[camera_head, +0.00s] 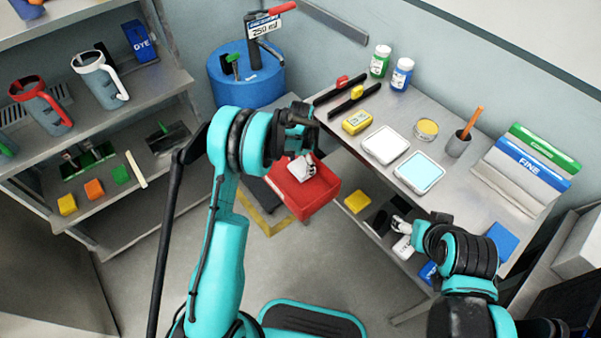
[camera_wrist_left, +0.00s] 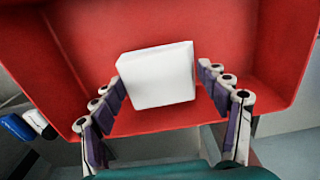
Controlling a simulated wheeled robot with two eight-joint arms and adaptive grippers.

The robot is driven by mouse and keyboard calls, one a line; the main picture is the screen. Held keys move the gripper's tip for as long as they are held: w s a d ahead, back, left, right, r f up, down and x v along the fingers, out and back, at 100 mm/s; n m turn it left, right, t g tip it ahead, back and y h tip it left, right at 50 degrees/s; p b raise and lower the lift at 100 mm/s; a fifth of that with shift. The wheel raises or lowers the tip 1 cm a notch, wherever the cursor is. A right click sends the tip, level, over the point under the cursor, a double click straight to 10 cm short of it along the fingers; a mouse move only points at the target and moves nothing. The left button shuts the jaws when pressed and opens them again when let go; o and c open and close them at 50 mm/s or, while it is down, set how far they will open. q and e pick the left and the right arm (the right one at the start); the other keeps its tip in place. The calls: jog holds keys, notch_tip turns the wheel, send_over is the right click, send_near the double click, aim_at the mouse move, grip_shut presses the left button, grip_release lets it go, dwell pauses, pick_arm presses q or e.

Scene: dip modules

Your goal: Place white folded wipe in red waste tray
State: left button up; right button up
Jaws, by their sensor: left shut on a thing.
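The red waste tray (camera_head: 318,195) stands below my left gripper in the middle of the head view. Its red floor and walls fill most of the left wrist view (camera_wrist_left: 225,40). The white folded wipe (camera_wrist_left: 157,76) is a pale block between the fingers of my left gripper (camera_wrist_left: 165,95), over the tray floor. I cannot tell whether it touches the floor. In the head view my left gripper (camera_head: 303,168) is over the tray, and the wipe is hard to tell from the pale fingers. My right gripper (camera_head: 400,225) is by the right bench's lower shelf; its fingers are too small to read.
The right bench holds a white-topped square dish (camera_head: 384,146), a cyan-topped one (camera_head: 419,172), a pen cup (camera_head: 457,144) and bottles (camera_head: 380,61). A blue drum (camera_head: 245,78) stands behind the tray. A grey shelf unit (camera_head: 150,195) is at left.

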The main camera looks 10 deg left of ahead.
aim_at(301, 166)
pick_arm(q)
notch_tip(301, 166, down, 4)
jog(key=shift+r+b, duration=0.1)
jog(key=shift+b, duration=0.75)
jog(key=shift+c, duration=0.9)
jog(key=o, duration=1.2)
